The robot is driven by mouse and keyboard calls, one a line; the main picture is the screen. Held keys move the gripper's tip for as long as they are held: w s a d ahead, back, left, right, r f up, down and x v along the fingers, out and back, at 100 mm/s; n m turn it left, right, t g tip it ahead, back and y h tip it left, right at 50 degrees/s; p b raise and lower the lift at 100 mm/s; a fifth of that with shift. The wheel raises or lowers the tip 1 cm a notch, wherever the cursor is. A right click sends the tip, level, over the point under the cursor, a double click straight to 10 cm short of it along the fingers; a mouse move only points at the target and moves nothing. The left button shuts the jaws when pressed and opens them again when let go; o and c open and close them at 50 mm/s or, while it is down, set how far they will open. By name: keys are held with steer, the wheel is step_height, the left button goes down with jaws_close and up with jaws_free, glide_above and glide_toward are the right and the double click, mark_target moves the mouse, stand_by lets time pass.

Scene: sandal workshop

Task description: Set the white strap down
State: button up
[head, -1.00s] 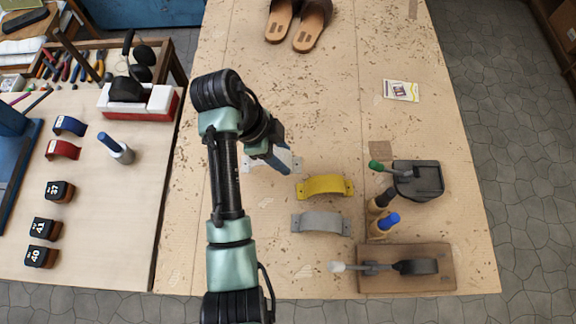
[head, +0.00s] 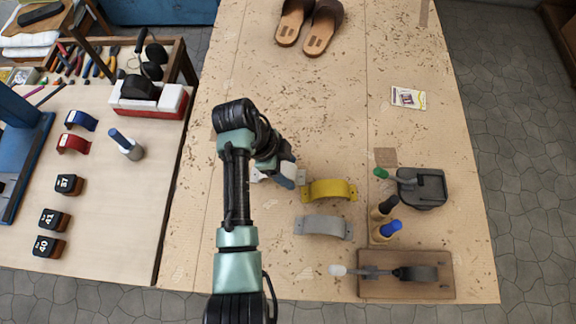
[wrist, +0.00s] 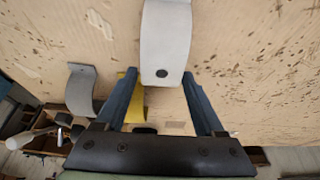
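The white strap (wrist: 165,40) sits between the two blue fingers of my gripper (wrist: 160,78) in the wrist view. The fingertips are close against its side edges, and a tab with a dark hole faces me.
The grey strap (head: 324,227) lies in front of the yellow one. To the right are tools with green, black and blue handles, a dark block (head: 428,190) and a wooden board (head: 450,280). Sandals (head: 320,30) lie at the back. The bench centre is clear.

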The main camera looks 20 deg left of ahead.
steer(key=shift+o, duration=0.2)
steer(key=shift+r, duration=0.1)
steer(key=p+v, duration=0.1)
steer(key=v, duration=0.9)
steer(key=shift+a+r, duration=0.1)
steer(key=shift+r, duration=0.3)
steer(key=shift+s+a+r+p, duration=0.15)
steer(key=shift+a+r+p, duration=0.15)
steer(key=shift+r+p, duration=0.35)
steer(key=shift+f, duration=0.1)
